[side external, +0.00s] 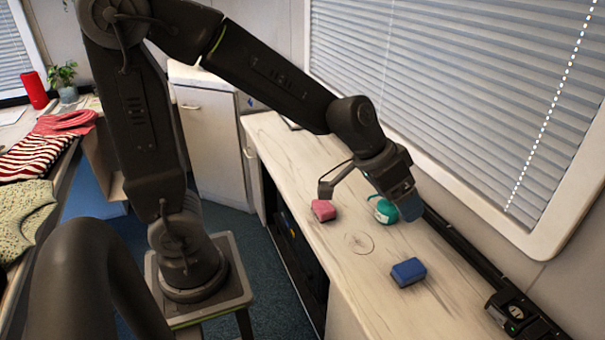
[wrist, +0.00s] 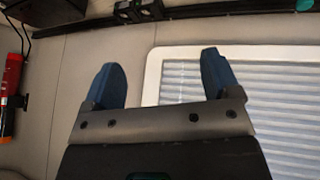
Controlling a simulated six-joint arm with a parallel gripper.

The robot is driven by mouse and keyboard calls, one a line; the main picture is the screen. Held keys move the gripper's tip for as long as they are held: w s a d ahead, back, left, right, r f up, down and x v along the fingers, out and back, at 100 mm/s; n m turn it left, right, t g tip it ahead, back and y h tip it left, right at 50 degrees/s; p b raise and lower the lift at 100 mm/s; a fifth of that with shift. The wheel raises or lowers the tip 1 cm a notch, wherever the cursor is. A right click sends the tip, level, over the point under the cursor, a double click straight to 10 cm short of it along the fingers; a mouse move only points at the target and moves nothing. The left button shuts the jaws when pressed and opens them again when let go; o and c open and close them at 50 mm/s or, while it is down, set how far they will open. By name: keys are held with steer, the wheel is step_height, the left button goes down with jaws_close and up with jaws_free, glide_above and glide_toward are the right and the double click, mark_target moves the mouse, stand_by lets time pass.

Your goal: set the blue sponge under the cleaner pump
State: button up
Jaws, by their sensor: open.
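The blue sponge (side external: 408,272) lies flat on the pale countertop, toward the near part of the counter. A round teal container (side external: 382,211) with a white patch stands farther back and looks like the cleaner pump; its top and far side are partly hidden by my gripper, and I cannot make out a spout. My gripper (side external: 410,208) hangs above the counter beside the teal container, above and behind the sponge. In the wrist view its two blue fingers (wrist: 162,78) stand wide apart with nothing between them.
A pink block (side external: 323,210) lies left of the teal container. A faint ring (side external: 359,243) marks the bare countertop (side external: 335,255). A black rail (side external: 465,250) runs along the wall, with a dark device (side external: 514,312) at its near end. A window with blinds (side external: 455,95) is above.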

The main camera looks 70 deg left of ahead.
steer(key=s+a+r, duration=0.1)
steer(key=s+r, duration=0.3)
steer(key=s, duration=0.3)
steer(key=shift+y, duration=0.3)
steer(key=s+a, duration=0.1)
steer(key=s, duration=0.1)
steer(key=s+a+r+y, duration=0.1)
steer(key=s, duration=0.2)
steer(key=s+a+n+y, duration=0.1)
steer(key=s, duration=0.2)
steer(key=shift+s+a+r, duration=0.15)
steer(key=shift+a+r, duration=0.15)
steer(key=shift+a, duration=0.1)
steer(key=o, duration=0.3)
steer(key=shift+s+a, duration=0.2)
steer(key=shift+s, duration=0.15)
steer(key=shift+o, duration=0.2)
